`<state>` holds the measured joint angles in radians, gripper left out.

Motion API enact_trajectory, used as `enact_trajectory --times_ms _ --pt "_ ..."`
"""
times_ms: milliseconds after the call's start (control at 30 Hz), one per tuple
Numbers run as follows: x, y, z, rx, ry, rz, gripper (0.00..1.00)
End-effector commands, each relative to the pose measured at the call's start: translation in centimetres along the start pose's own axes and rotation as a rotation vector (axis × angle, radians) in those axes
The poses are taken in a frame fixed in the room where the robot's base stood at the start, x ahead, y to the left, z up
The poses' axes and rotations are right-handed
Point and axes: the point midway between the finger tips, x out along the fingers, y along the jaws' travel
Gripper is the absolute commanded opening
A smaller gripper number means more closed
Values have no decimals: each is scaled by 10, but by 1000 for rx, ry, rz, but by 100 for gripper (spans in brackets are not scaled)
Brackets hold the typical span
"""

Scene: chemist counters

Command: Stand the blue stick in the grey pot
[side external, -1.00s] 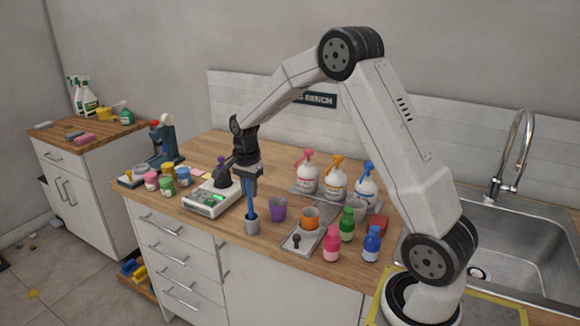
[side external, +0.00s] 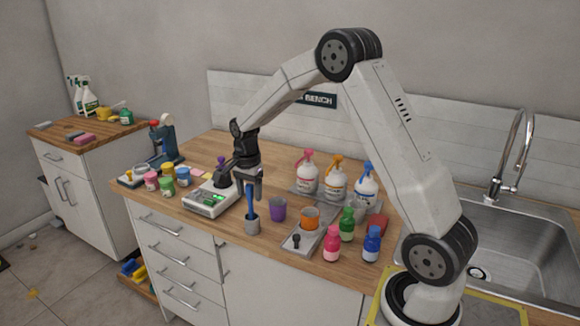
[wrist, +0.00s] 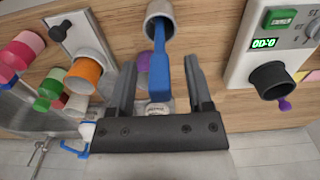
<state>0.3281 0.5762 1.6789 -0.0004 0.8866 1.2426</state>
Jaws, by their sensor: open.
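The blue stick (side external: 250,203) stands in the grey pot (side external: 252,224), leaning slightly, with its lower end inside the pot. In the wrist view the blue stick (wrist: 160,72) runs from the mouth of the grey pot (wrist: 160,12) toward my gripper. My gripper (side external: 250,193) is above the pot, around the upper part of the stick. In the wrist view my gripper (wrist: 160,80) is open, with a finger on each side of the stick and gaps between.
A purple cup (side external: 278,208) stands just right of the pot, and an orange cup (side external: 310,217) beyond it. A scale (side external: 205,200) with a dark cup is at the left. Several small bottles stand at the right.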

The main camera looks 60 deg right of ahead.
Motion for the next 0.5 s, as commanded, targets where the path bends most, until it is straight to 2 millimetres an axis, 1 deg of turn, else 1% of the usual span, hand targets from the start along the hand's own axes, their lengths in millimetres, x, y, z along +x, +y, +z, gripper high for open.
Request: enact_trajectory --times_ms 167,267,500 --pt "-5 0 0 0 0 -1 65" --pt "-13 -1 0 0 1 -3 65" --pt "-42 -1 0 0 1 -3 65"
